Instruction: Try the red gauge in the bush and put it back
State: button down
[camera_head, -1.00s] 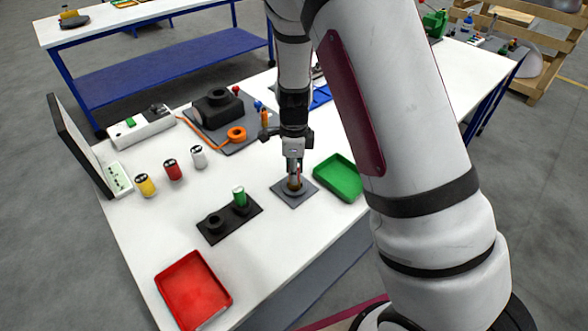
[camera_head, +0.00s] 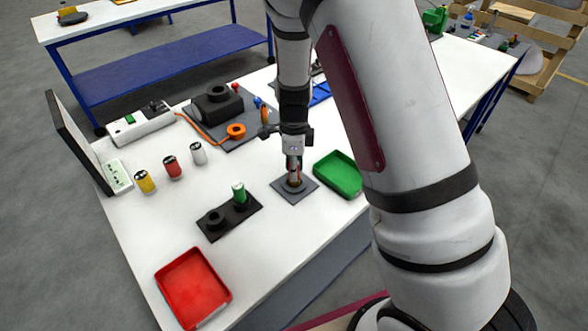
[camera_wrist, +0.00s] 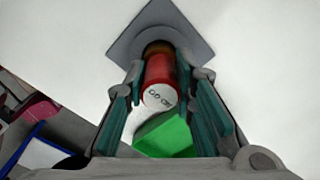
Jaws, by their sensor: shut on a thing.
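My gripper (camera_head: 294,170) is over the grey square plate (camera_head: 307,195) on the white table. In the wrist view my gripper (camera_wrist: 165,95) is shut on the red gauge (camera_wrist: 158,70), whose white end with dark lettering faces the camera. The gauge's far end meets the brownish bush (camera_wrist: 157,48) on the plate. How deep it sits in the bush is hidden. In the head view only a thin red strip of the gauge (camera_head: 299,171) shows beside the fingers, above the bush (camera_head: 293,184). The black holder (camera_head: 228,218) has a green gauge (camera_head: 239,192) in its right socket; its left socket is empty.
A green tray (camera_head: 338,174) stands close right of the plate. A red tray (camera_head: 193,289) is at the front left. Yellow (camera_head: 146,182), red (camera_head: 172,167) and white (camera_head: 198,153) cylinders stand at the left. A grey mat (camera_head: 232,133) with black and orange parts lies behind.

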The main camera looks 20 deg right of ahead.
jog(key=shift+r, duration=0.1)
jog(key=shift+r+p, duration=1.75)
jog(key=shift+r, duration=1.95)
